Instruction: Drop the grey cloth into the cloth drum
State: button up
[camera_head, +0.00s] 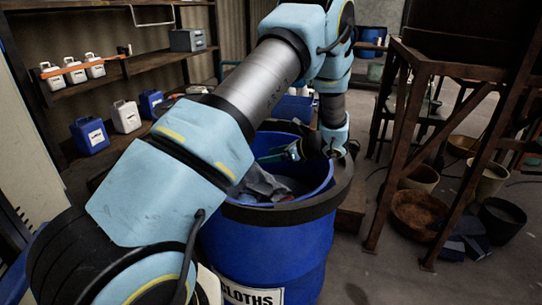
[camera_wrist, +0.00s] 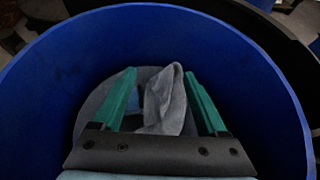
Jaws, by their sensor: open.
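The cloth drum (camera_head: 265,245) is a blue barrel with a dark rim band and a label reading "CLOTHS". Its blue inner wall (camera_wrist: 60,75) fills much of the wrist view. The grey cloth (camera_head: 262,182) shows inside the drum's mouth, below the rim. In the wrist view the crumpled grey cloth (camera_wrist: 165,105) appears between and beyond the fingers. My gripper (camera_wrist: 160,72) has two teal fingers spread apart, pointing down into the drum. It also shows at the drum's mouth (camera_head: 291,151) in the head view. I cannot tell whether a finger touches the cloth.
Shelves at the left hold white containers (camera_head: 126,116) and blue containers (camera_head: 89,135). A rusty metal frame (camera_head: 395,145) stands right of the drum. Several pots and bowls, including a brown bowl (camera_head: 418,212), sit on the floor there. Floor between drum and frame is partly clear.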

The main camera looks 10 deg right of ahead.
jog(key=shift+o, duration=0.3)
jog(key=o, duration=0.3)
jog(key=r+g+h+p, duration=0.1)
jog(key=p, duration=0.2)
jog(key=s+d+r+g+h+p, duration=0.1)
jog(key=r+p, duration=0.1)
jog(key=p, duration=0.1)
jog(key=s+d+r+g+h+p, duration=0.1)
jog(key=p, duration=0.2)
jog(key=shift+d+r, duration=0.15)
jog(key=shift+r, duration=0.25)
